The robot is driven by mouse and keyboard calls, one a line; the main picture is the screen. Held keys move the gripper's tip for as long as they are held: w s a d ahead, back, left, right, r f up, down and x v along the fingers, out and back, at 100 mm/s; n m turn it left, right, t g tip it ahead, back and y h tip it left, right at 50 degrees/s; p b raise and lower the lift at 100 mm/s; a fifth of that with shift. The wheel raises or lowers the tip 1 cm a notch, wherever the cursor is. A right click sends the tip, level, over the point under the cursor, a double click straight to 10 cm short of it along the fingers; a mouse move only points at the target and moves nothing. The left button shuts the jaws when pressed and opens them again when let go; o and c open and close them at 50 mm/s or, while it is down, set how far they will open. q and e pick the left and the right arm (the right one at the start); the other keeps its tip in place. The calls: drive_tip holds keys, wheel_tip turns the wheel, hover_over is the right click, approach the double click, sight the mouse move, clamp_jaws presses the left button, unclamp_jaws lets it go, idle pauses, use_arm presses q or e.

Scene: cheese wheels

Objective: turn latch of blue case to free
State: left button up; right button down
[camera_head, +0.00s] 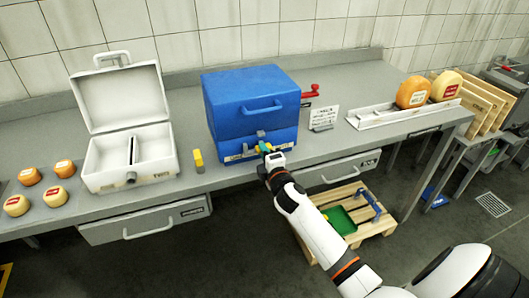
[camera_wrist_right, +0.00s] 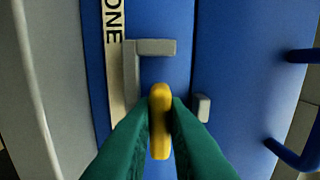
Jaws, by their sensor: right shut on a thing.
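The blue case (camera_head: 250,100) stands closed on the grey bench, its blue carrying handle (camera_head: 262,106) on the front. In the right wrist view its blue front (camera_wrist_right: 165,75) fills the middle. My right gripper (camera_head: 264,148) is at the case's lower front. Its green fingers (camera_wrist_right: 160,125) are shut on a yellow piece, seemingly the latch (camera_wrist_right: 160,100), which lies in front of the seam. A grey bracket (camera_wrist_right: 154,47) and a small grey catch (camera_wrist_right: 202,108) are beside it. The fingers hide part of the latch's mount. My left gripper is not in view.
An open white case (camera_head: 104,172) stands left, with several cheese wheels (camera_head: 62,168) beyond it. A yellow block (camera_head: 198,160) stands between the cases. A red-handled item (camera_head: 311,92) and a small sign (camera_head: 323,118) are right of the blue case.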

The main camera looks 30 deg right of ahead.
drive_tip(key=c, duration=1.4)
unclamp_jaws()
drive_tip(key=shift+c, duration=0.2)
drive_tip(key=shift+s, duration=0.1)
drive_tip(key=b+v, duration=0.1)
drive_tip(key=v, duration=1.1)
drive_tip(key=shift+f, duration=0.1)
